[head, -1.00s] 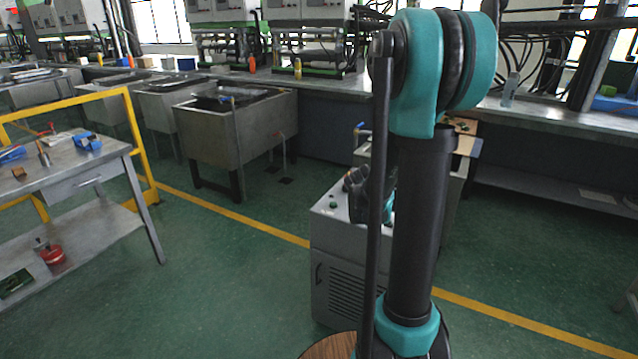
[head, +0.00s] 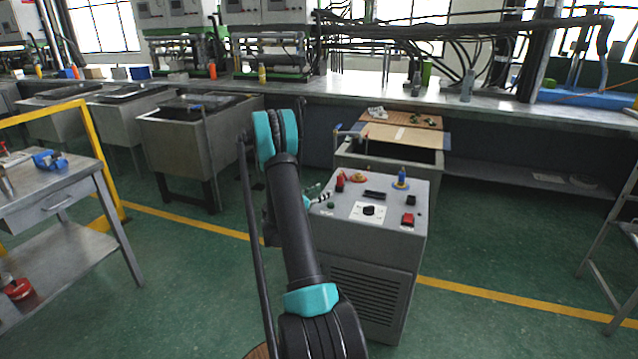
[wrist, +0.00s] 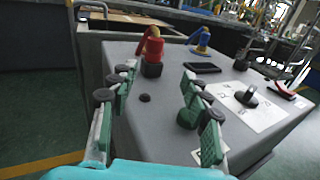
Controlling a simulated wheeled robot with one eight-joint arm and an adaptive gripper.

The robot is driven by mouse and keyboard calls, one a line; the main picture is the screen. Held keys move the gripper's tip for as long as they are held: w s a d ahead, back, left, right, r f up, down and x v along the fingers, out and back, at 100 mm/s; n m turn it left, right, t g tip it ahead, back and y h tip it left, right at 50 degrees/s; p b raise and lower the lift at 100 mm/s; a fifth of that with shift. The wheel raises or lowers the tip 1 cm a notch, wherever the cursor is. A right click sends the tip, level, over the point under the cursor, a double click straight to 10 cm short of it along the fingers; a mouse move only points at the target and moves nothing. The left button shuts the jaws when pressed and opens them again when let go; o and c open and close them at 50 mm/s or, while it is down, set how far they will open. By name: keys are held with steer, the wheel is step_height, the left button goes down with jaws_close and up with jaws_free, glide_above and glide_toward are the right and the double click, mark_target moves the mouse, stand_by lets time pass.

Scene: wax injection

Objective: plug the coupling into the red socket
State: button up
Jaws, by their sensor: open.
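A red coupling with a black lower collar (wrist: 152,54) stands upright on the grey cabinet top; in the head view it is the red piece (head: 341,181) near the back left corner. Just behind it is a red fitting on a yellowish base, apparently the red socket (head: 358,177); in the wrist view the coupling partly hides it. My gripper (wrist: 158,78) is open and empty. Its green-padded fingers are spread over the cabinet top, and the coupling appears beyond the tips, between them in the picture. In the head view my arm hides part of the gripper.
A blue fitting on a yellow base (head: 401,178) stands right of the red one. A black knob (head: 368,210), a red switch (head: 408,219) and a dark rectangular slot (head: 375,195) share the cabinet top (head: 390,228). An open-topped tank with a board (head: 405,135) stands behind.

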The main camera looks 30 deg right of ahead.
mark_target(340, 180)
steer(key=shift+w+a+f+n, duration=0.2)
steer(key=shift+w+n, duration=0.1)
steer(key=shift+w, duration=0.15)
steer(key=x, duration=1.7)
steer(key=shift+w+r, duration=0.1)
jaws_close()
